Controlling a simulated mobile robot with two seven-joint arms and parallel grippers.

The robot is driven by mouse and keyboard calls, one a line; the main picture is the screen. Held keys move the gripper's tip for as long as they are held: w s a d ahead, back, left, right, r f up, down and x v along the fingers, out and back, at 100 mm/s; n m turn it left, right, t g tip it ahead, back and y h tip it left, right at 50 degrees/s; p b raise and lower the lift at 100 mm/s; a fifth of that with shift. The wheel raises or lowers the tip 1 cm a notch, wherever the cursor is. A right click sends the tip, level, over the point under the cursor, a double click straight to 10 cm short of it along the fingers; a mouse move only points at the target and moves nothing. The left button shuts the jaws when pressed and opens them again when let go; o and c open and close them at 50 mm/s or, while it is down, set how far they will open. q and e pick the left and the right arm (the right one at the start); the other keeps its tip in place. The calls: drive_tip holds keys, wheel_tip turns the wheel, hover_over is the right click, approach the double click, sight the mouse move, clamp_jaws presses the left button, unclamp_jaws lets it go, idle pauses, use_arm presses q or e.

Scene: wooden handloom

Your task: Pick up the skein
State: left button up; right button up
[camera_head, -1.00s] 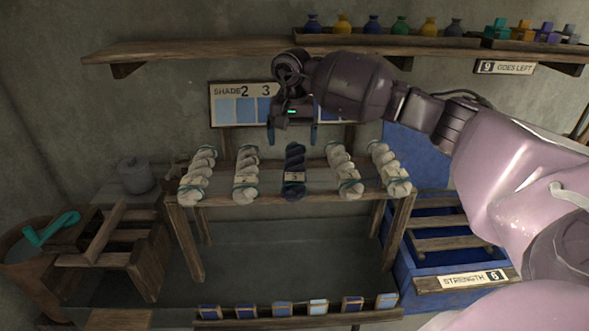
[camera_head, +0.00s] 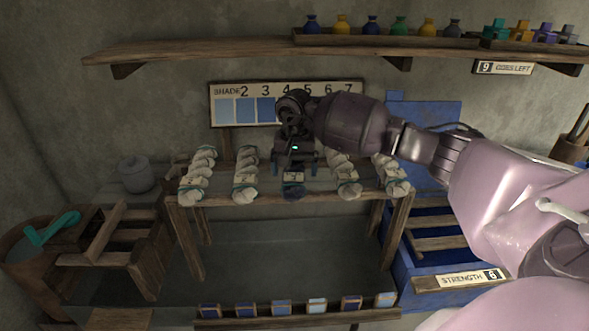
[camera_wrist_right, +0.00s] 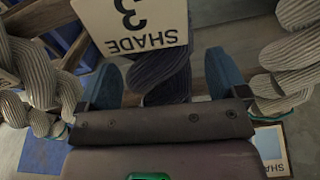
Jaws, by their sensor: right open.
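A dark blue skein (camera_head: 293,191) hangs at the middle of a wooden rack, and most of it is hidden behind my right gripper in the head view. In the right wrist view the dark skein (camera_wrist_right: 163,84) runs between the two blue fingers, with a tag reading SHADE 3 (camera_wrist_right: 132,25) on it. My right gripper (camera_head: 295,168) is open, with one finger on each side of the skein. It also shows in the right wrist view (camera_wrist_right: 165,85). I cannot tell whether the fingers touch the skein. My left gripper is not in view.
Pale skeins, including one at the left (camera_head: 197,175) and one at the right (camera_head: 391,175), hang close beside it on the rack (camera_head: 260,199). A shade board (camera_head: 225,107) is behind. A shelf (camera_head: 200,50) runs above. A blue crate (camera_head: 405,262) stands at right.

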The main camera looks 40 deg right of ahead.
drive_tip(key=c, duration=1.1)
drive_tip(key=shift+r, duration=0.1)
